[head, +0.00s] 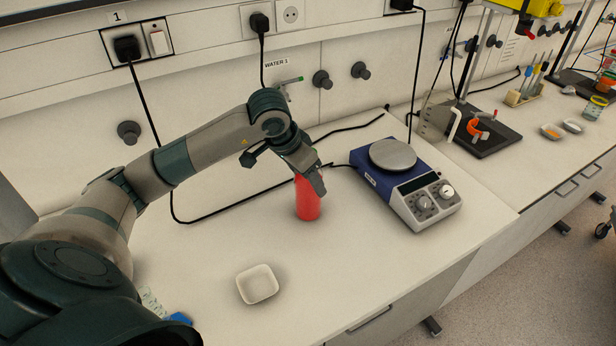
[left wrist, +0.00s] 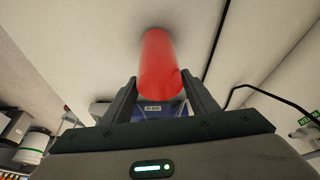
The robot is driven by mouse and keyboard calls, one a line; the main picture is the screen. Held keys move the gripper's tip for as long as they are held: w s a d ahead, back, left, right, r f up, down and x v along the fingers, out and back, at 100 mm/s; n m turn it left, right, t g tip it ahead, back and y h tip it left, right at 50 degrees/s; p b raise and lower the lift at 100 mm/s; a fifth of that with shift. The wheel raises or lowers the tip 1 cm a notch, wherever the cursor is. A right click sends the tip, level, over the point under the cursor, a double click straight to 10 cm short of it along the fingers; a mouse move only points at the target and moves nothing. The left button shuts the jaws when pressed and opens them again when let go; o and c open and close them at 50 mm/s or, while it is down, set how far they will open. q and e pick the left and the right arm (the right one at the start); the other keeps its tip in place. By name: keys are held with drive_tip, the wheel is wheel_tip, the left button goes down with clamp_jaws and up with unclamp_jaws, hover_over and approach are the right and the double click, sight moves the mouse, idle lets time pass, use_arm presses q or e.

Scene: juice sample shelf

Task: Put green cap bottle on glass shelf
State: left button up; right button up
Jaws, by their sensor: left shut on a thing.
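A red bottle (head: 308,200) is upright at or just above the white bench top, left of the hotplate. My left gripper (head: 312,184) comes down on its upper part from above and is shut on it. The left wrist view shows the red bottle (left wrist: 162,68) between the two dark fingers of the left gripper (left wrist: 160,90). The bottle's top is hidden by the gripper, so I cannot see a green cap. I do not see a glass shelf in either view. My right gripper is in neither view.
A blue and white hotplate (head: 408,180) stands right of the bottle. A small white dish (head: 257,284) lies in front. Black cables (head: 215,217) run along the bench behind. A stand (head: 480,130) and other lab ware are farther right. The bench between dish and hotplate is clear.

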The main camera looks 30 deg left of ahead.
use_arm(q)
drive_tip(key=o, duration=1.6)
drive_tip(key=shift+c, duration=0.2)
drive_tip(key=b+v, duration=0.3)
drive_tip(key=v, duration=0.9)
drive_tip(key=shift+s, duration=0.1)
